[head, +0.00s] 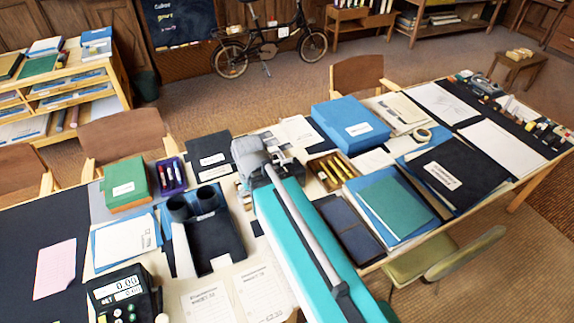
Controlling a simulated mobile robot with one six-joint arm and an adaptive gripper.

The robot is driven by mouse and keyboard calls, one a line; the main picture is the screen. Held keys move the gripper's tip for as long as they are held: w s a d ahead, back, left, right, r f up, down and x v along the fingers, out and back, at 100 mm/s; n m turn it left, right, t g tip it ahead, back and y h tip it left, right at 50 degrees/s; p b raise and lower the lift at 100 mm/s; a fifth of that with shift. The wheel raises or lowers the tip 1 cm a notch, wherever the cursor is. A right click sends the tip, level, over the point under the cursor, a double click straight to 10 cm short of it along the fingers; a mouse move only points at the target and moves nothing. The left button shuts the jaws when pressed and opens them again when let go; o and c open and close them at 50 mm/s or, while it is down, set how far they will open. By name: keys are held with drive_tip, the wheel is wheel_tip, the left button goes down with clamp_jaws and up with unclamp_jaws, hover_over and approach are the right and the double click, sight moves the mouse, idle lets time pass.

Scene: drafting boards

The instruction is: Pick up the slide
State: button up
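I cannot pick out a slide for certain; several small items (243,192) lie on the table just left of my arm, too small to identify. My gripper (284,159) is over the middle of the long table, at the far end of my teal and grey arm. My arm and wrist hide part of the tabletop there. The fingers are small and partly covered, so I cannot tell whether they are open or shut or hold anything.
Chairs stand around the crowded table.

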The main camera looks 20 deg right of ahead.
sight(287, 164)
drive_tip(key=shift+w+f, duration=0.1)
drive_tip(key=c, duration=0.4)
drive_tip(key=shift+w+d+f+b, duration=0.15)
drive_tip(key=shift+w+f+b, duration=0.1)
drive_tip(key=shift+b, duration=0.1)
drive_tip(key=shift+c, duration=1.2)
drive_tip(key=w+d+f+m+h+b, duration=0.1)
drive_tip(key=w+b, duration=0.1)
drive_tip(key=w+d+f+m+h+b, duration=0.1)
drive_tip(key=f+b, duration=0.1)
drive_tip(key=w+d+f+m+h+b, duration=0.1)
drive_tip(key=w+f+m+b, duration=0.1)
drive_tip(key=shift+w+d+f, duration=0.25)
drive_tip(key=shift+w, duration=0.05)
drive_tip(key=shift+c, duration=0.5)
drive_tip(key=w+d+f+m+h+b, duration=0.2)
drive_tip(key=w+f+m+h+b, duration=0.1)
drive_tip(key=w+m+h+b, duration=0.2)
drive_tip(key=w+d+f+m+h+b, duration=0.3)
drive_tip(key=w+m+h+b, duration=0.3)
drive_tip(key=w+m+b, duration=0.3)
drive_tip(key=w+b, duration=0.4)
drive_tip(key=shift+w+d+f, duration=0.15)
drive_tip(key=shift+w+f, duration=0.05)
drive_tip(key=shift+w, duration=0.1)
drive_tip(key=shift+d, duration=0.1)
